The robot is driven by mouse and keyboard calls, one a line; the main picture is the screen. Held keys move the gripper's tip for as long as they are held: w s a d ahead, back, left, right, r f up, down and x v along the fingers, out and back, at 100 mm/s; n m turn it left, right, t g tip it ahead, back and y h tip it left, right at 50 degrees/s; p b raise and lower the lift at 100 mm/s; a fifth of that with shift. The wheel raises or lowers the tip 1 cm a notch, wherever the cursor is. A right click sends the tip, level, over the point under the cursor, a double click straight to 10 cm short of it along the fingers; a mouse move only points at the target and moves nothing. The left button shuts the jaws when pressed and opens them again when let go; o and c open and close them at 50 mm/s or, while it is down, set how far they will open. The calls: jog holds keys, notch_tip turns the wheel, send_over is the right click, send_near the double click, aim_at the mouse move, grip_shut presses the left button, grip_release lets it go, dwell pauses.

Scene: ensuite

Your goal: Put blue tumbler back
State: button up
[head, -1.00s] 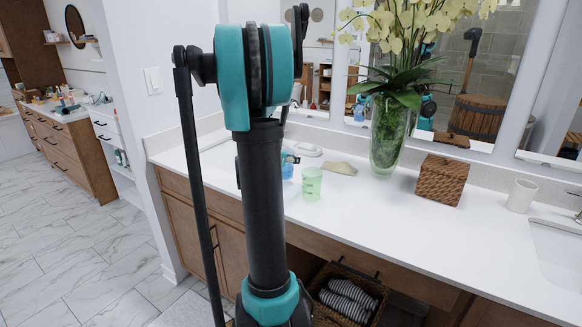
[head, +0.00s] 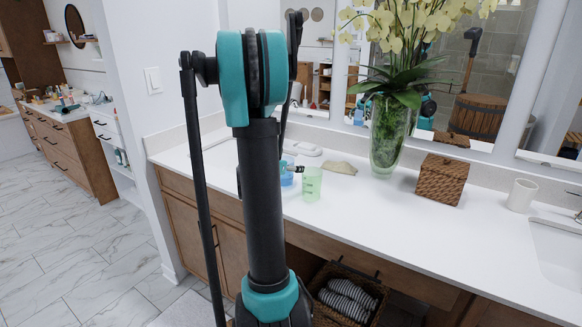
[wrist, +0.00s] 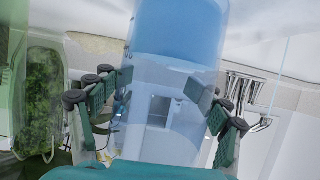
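The blue tumbler (head: 287,180) is on the white counter in the head view, partly hidden behind my arm and gripper, left of the green tumbler (head: 312,184). In the wrist view the blue tumbler (wrist: 178,35) is large and translucent and fills the middle. My gripper (wrist: 163,90) has one finger on each side of it, with the right pad overlapping its edge. Whether both pads touch it is unclear. In the head view my gripper (head: 295,168) shows only as a small dark and teal part beside the tumbler.
The green tumbler stands close on the right. A tan cloth (head: 339,168), a glass flower vase (head: 388,145), a wicker box (head: 442,180) and a white cup (head: 521,195) are on the counter (head: 400,215). The front middle of the counter is clear.

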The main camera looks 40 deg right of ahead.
jog(key=shift+r, duration=0.1)
jog(key=v, duration=1.2)
jog(key=s+a+f+n+y, duration=0.4)
jog(key=s+a+f, duration=0.1)
jog(key=a, duration=0.4)
jog(key=s+a+f+n+y, duration=0.4)
jog(key=s+a+f+n, duration=0.1)
jog(key=a, duration=0.5)
jog(key=s+a+f+n+y, duration=0.4)
jog(key=s+a+f, duration=0.2)
jog(key=a, duration=0.3)
jog(key=shift+s+a+f+n+g, duration=0.2)
jog(key=shift+s+a+n+g, duration=0.15)
jog(key=shift+s, duration=0.35)
jog(key=shift+d, duration=0.15)
